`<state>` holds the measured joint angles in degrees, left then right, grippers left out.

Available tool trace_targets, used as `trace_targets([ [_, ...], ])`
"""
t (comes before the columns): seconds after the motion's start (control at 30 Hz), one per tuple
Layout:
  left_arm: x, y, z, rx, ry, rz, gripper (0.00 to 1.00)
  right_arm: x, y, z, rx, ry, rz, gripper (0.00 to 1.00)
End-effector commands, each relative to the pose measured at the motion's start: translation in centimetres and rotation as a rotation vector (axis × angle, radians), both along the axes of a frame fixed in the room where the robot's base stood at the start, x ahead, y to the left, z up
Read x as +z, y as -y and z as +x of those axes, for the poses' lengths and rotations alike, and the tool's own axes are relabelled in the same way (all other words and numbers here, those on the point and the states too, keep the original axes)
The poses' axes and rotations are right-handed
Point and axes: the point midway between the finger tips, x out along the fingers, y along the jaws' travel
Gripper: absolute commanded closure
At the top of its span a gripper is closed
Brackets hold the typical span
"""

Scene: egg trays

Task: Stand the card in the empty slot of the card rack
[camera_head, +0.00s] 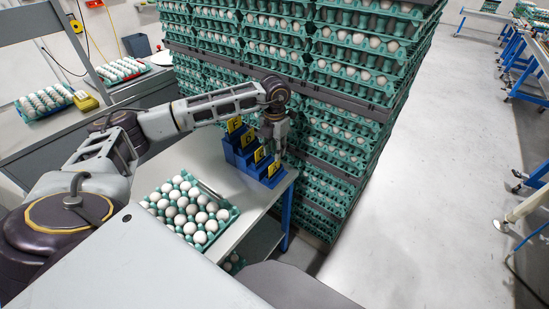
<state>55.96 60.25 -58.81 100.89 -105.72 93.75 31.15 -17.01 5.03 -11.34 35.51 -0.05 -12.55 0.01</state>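The card rack (244,160) is a blue stepped block near the right end of the light table. Several yellow cards with dark letters stand on its steps, from the rearmost card (234,124) down to the front card (274,168). My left gripper (273,150) points down over the right side of the rack, close beside the cards in its front half. Its fingertips are small and partly merge with the rack, so I cannot tell whether they hold a card. I cannot make out an empty slot. My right gripper is not in view.
A green tray of eggs (228,222) lies on the table in front of the rack, with a thin grey bar at its far edge. A tall stack of egg trays (345,110) stands right behind the rack. The floor (430,190) at right is clear.

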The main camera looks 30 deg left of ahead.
Motion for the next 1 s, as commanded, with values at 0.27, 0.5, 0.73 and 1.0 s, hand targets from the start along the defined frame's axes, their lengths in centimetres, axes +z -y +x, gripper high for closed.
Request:
trace_targets([
  [0.27,3.2,0.0,0.0,0.000,0.001,0.000,0.70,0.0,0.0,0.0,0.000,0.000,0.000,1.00],
  [0.5,4.0,0.0,0.0,-0.001,-0.001,0.000,0.70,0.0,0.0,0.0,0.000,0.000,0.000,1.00],
  [0.73,4.0,0.0,0.0,-0.001,-0.001,0.000,0.70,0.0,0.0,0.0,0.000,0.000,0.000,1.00],
  [1.0,4.0,0.0,0.0,0.000,-0.001,0.000,0.70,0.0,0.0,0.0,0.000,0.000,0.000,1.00],
])
